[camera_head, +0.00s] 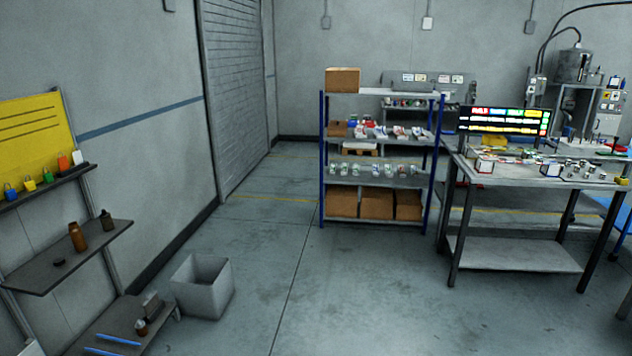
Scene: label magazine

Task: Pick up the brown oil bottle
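A brown bottle (77,238) stands upright on the dark middle shelf (35,272) of the wall rack at the left. A darker, slimmer bottle (107,221) stands close to its right, nearer the shelf's end. A small brown bottle with a pale top (141,328) stands on the lower shelf. I cannot read any label, so which one holds oil is not shown by text. Neither of my grippers is in view.
A small dark round item (59,262) lies before the brown bottle. Padlocks (30,185) sit on the ledge above. A grey open bin (205,300) stands on the floor beside the rack. A stocked shelf unit (376,92) and a workbench (530,180) stand farther right. The central floor is clear.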

